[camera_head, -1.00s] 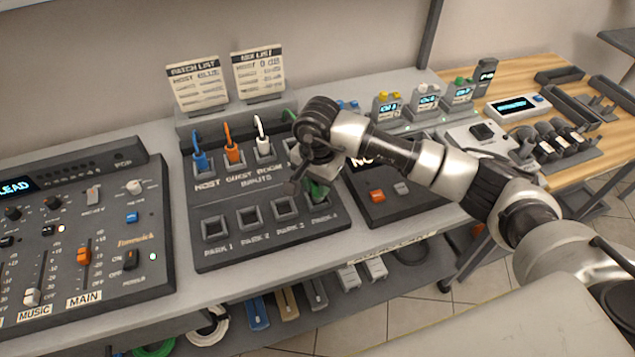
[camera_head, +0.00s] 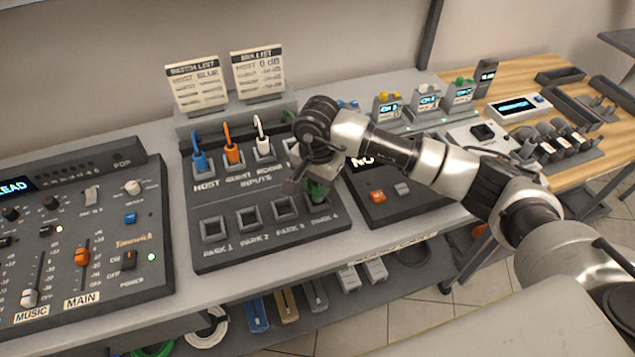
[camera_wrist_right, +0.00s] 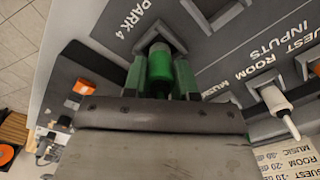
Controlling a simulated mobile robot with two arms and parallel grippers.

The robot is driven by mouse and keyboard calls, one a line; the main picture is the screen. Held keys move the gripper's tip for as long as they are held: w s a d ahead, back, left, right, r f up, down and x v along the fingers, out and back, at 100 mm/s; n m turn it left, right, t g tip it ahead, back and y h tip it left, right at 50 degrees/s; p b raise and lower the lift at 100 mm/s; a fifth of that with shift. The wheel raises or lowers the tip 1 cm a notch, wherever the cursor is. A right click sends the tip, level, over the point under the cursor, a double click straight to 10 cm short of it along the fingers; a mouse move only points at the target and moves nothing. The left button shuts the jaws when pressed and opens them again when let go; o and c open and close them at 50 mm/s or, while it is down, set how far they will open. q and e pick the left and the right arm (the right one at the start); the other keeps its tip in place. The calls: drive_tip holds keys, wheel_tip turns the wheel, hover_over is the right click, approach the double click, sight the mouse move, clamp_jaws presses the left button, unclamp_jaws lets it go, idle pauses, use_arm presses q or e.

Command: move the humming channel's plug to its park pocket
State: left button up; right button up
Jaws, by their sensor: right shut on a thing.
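My right gripper (camera_head: 316,186) is shut on the green plug (camera_head: 318,193) at the PARK 4 pocket, at the right end of the park row. In the right wrist view the green plug (camera_wrist_right: 160,66) sits between the two fingers (camera_wrist_right: 160,78), its front end at the mouth of the square PARK 4 pocket (camera_wrist_right: 158,36). How deep it sits is hidden. The PARK 1 (camera_head: 214,228), PARK 2 (camera_head: 249,217) and PARK 3 (camera_head: 285,207) pockets are empty. My left gripper is not in view.
Blue (camera_head: 200,160), orange (camera_head: 234,154) and white (camera_head: 263,147) plugs stand in the HOST, GUEST and ROOM inputs. My wrist hides the input to their right. A mixer (camera_head: 130,215) stands left, a box with an orange button (camera_head: 378,196) right.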

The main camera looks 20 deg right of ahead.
drive_tip(key=shift+f+b, duration=0.65)
drive_tip(key=o, duration=0.6)
drive_tip(key=shift+o, duration=0.2)
drive_tip(key=shift+r, duration=0.15)
drive_tip(key=shift+r+p, duration=2.65)
drive_tip(key=shift+r, duration=2.75)
